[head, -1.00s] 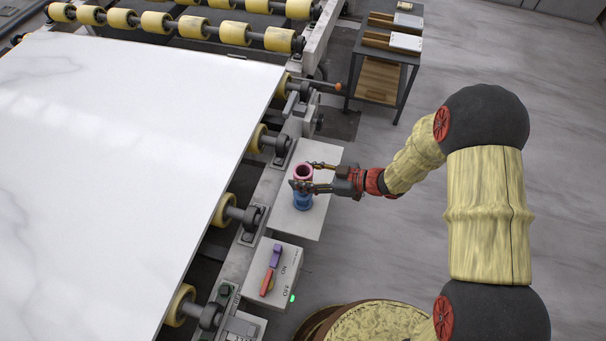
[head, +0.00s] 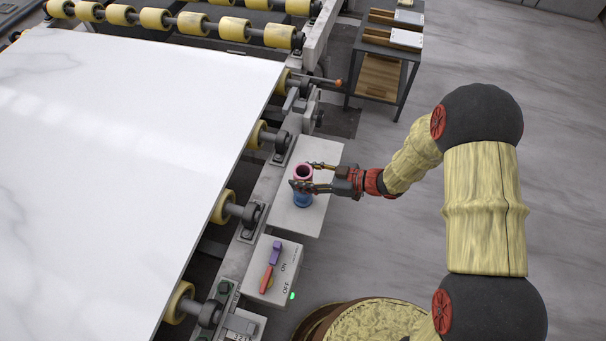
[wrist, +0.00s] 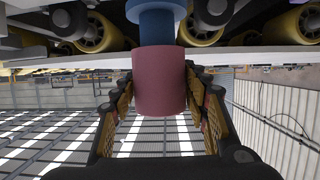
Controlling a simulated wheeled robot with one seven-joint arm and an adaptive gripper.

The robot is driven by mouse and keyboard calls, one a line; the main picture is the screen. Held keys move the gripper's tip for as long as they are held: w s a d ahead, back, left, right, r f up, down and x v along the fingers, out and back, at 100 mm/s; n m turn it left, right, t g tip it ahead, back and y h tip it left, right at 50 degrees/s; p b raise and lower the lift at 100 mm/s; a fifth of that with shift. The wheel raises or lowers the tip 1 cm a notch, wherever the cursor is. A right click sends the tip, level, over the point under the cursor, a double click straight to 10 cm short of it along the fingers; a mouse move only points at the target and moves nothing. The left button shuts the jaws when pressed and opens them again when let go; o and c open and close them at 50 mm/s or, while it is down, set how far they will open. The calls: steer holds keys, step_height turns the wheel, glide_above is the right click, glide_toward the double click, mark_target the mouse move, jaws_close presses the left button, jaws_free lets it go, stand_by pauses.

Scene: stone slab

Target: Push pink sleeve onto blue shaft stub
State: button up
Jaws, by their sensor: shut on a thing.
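The pink sleeve (head: 303,173) is an upright hollow cylinder, open at the top. It sits in line over the blue shaft stub (head: 302,199), which stands on a pale plate beside the conveyor. My gripper (head: 309,175) reaches in from the right and is shut on the sleeve, one finger on each side. The wrist view appears upside down. There the sleeve (wrist: 160,82) is between the fingers, and the stub (wrist: 156,25) meets its end, with a narrower blue length showing below a wider collar. How far the stub goes inside the sleeve is hidden.
The pale plate (head: 312,217) has bare room around the stub. A switch box (head: 285,278) with a red and purple lever stands in front. A white slab (head: 120,150) on yellow rollers lies left. A side table (head: 385,60) stands behind right.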

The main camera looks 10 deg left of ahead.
steer(key=shift+f+b, duration=0.9)
steer(key=shift+f, duration=0.9)
steer(key=o, duration=1.3)
steer(key=v, duration=1.2)
steer(key=shift+w, duration=0.1)
steer(key=shift+f, duration=0.1)
